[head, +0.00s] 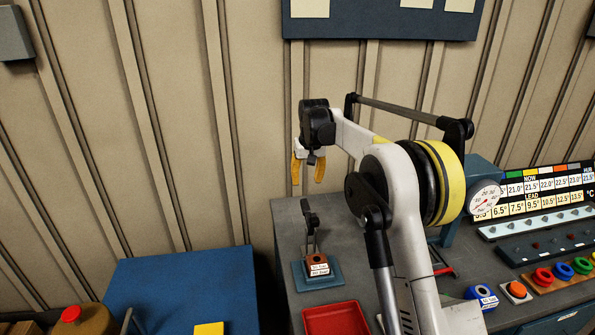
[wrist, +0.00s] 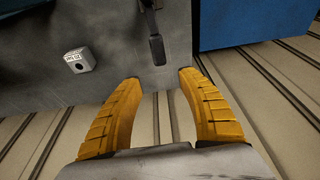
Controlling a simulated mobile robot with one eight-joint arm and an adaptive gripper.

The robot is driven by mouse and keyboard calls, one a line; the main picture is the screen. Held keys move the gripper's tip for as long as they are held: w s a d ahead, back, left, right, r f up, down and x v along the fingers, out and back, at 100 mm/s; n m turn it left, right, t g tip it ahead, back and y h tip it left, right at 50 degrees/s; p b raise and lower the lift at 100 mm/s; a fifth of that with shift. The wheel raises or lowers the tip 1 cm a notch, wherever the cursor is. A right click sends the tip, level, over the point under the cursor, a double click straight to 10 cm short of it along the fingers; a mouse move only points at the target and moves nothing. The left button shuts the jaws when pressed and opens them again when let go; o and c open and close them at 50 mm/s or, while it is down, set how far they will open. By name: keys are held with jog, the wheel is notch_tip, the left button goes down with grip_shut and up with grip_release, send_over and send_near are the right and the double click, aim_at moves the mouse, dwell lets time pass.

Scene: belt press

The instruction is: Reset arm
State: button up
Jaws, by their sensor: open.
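My gripper (head: 307,182) hangs with its yellow fingers pointing down, in front of the ribbed wall near the back left corner of the grey bench (head: 290,228). In the wrist view its two fingers (wrist: 160,78) are spread apart with nothing between them. A lever with a black handle (head: 310,220) stands on the bench below the gripper, apart from it. In the wrist view a dark handle (wrist: 157,48) shows just beyond the fingertips.
A brown labelled block (head: 318,263) sits by the lever on a blue base. A red tray (head: 336,320) lies nearer the front. A gauge (head: 485,199), coloured buttons (head: 563,271) and a temperature chart (head: 535,190) are at right. A blue cabinet (head: 180,285) stands left.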

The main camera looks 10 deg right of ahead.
jog(key=s+r+t+b, duration=0.1)
jog(key=s+r, duration=0.4)
jog(key=s, duration=0.6)
jog(key=s+r+t+b, duration=0.15)
jog(key=s+r, duration=0.35)
jog(key=s, duration=0.6)
jog(key=s+f+b, duration=0.1)
jog(key=s+f, duration=0.4)
jog(key=s, duration=0.7)
jog(key=s+f+t+b, duration=0.1)
jog(key=s+f, duration=0.5)
jog(key=s, duration=0.5)
jog(key=shift+s+f, duration=0.3)
jog(key=shift+s, duration=0.1)
